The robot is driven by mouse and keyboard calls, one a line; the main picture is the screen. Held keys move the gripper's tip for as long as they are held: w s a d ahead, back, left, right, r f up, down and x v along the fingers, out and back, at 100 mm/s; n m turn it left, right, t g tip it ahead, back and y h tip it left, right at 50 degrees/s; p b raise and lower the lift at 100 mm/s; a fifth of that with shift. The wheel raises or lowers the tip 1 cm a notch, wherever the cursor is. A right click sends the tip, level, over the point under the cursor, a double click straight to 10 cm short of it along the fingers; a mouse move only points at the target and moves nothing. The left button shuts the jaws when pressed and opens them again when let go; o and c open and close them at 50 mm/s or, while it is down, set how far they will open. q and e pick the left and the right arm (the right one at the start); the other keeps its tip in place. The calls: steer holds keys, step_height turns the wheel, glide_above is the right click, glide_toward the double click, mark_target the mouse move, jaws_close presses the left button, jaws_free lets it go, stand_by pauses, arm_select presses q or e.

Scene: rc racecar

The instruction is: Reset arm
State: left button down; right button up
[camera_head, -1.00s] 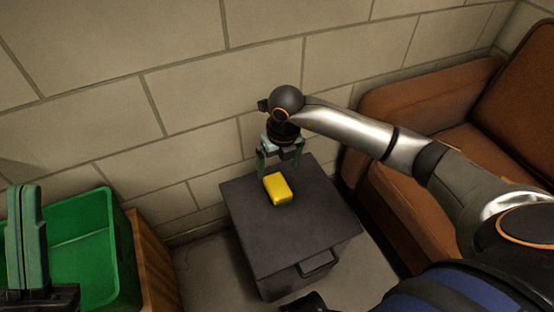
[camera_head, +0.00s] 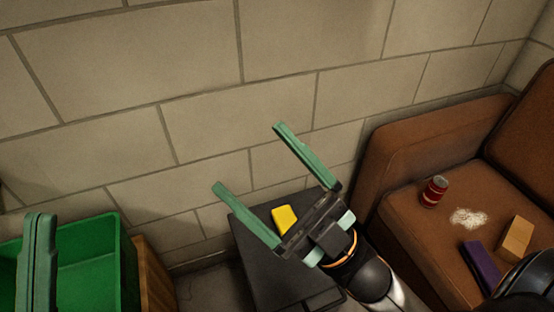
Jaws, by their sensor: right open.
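My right gripper (camera_head: 249,158) is raised in front of the dark cabinet, its two green fingers spread wide with nothing between them. Its arm comes in from the lower right. My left gripper (camera_head: 38,262) shows at the lower left edge as an upright green finger in front of the green bin; whether it is open or shut cannot be told. A yellow block (camera_head: 284,219) lies on top of the dark cabinet (camera_head: 262,272), seen behind the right gripper, apart from its fingers. The gripper hides part of the cabinet top.
A green bin (camera_head: 126,268) stands at the left on a wooden stand (camera_head: 155,280). A brown sofa (camera_head: 398,150) at the right holds a red can (camera_head: 434,191), a white patch (camera_head: 468,217), a purple block (camera_head: 481,268) and a tan block (camera_head: 515,238). A block wall (camera_head: 200,60) closes the back.

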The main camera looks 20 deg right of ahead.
steer(key=m+h, duration=0.1)
steer(key=d+m+t+h, duration=0.1)
steer(key=m+t+h, duration=0.1)
steer(key=shift+w+d+h, duration=0.25)
steer(key=shift+d+h, duration=0.05)
steer(key=shift+d, duration=0.1)
